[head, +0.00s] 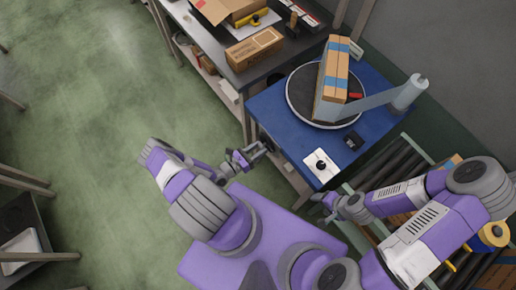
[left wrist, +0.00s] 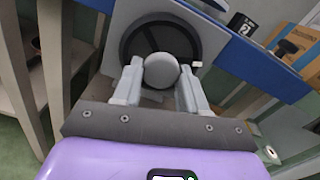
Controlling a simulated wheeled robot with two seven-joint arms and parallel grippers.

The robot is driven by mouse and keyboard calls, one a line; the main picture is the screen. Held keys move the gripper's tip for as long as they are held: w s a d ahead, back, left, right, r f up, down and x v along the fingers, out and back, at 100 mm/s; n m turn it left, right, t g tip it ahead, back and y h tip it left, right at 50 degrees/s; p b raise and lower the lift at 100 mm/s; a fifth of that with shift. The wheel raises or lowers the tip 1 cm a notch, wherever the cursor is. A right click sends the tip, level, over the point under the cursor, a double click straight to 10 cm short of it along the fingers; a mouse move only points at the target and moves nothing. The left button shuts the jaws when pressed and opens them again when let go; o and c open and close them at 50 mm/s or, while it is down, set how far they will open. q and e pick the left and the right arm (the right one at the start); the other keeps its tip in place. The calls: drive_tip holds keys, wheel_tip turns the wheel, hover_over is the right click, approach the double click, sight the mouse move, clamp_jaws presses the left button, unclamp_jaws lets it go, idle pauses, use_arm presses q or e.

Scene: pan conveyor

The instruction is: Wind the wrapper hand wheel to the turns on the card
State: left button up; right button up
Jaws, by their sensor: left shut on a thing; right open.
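The hand wheel (left wrist: 140,38), a dark disc with a round grey knob (left wrist: 162,71), is on the side of the blue wrapper table (head: 272,109). My left gripper (left wrist: 160,82) is shut on the knob, one finger on each side; it also shows at the table's left edge in the head view (head: 257,153). A white card (head: 313,171) with a dark mark or object on it lies at the table's front corner; I cannot read it. My right gripper (head: 325,204) is open and empty near the table's front corner.
A tall taped carton stack (head: 333,79) stands on the round turntable (head: 297,96), with film running to a roll post (head: 408,94). A roller conveyor (head: 401,160) lies right of the table. A bench with cartons (head: 254,48) stands behind. Green floor at left is clear.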

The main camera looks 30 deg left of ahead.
idle(0.4)
use_arm(q)
drive_tip(key=o, duration=1)
drive_tip(key=shift+v, duration=3.8)
